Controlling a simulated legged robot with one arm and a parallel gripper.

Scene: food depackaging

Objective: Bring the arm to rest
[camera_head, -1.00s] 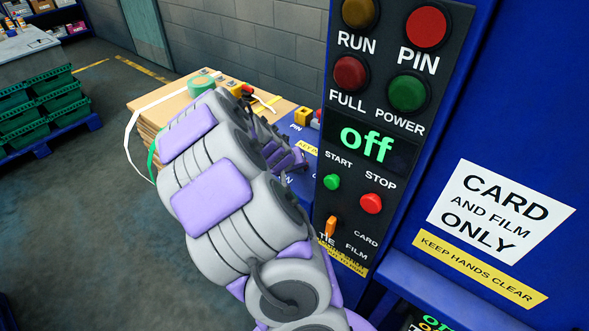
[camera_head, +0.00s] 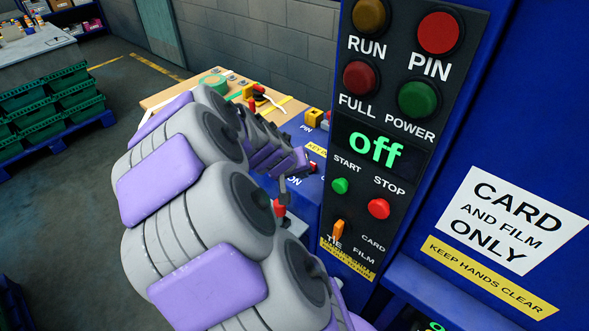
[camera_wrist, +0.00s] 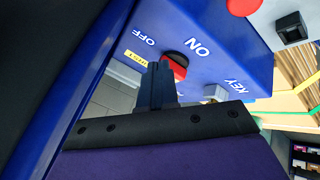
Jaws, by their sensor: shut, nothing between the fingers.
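My arm, grey with purple pads, reaches from the bottom of the head view up beside the control panel. My gripper (camera_head: 285,188) is small there, in front of the blue box and partly covered by the arm. In the wrist view my gripper (camera_wrist: 158,85) shows as a dark, narrow pair of fingers, shut and empty. A red switch (camera_wrist: 178,64) between the ON and OFF labels is just behind the fingertips in that picture. I cannot tell whether they touch it.
The dark control panel (camera_head: 372,195) reads "off" in green, with coloured buttons and an orange lever (camera_head: 339,230). A blue machine wall (camera_head: 535,100) is on the right. Green crates (camera_head: 75,100) stand at left; the floor between is open.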

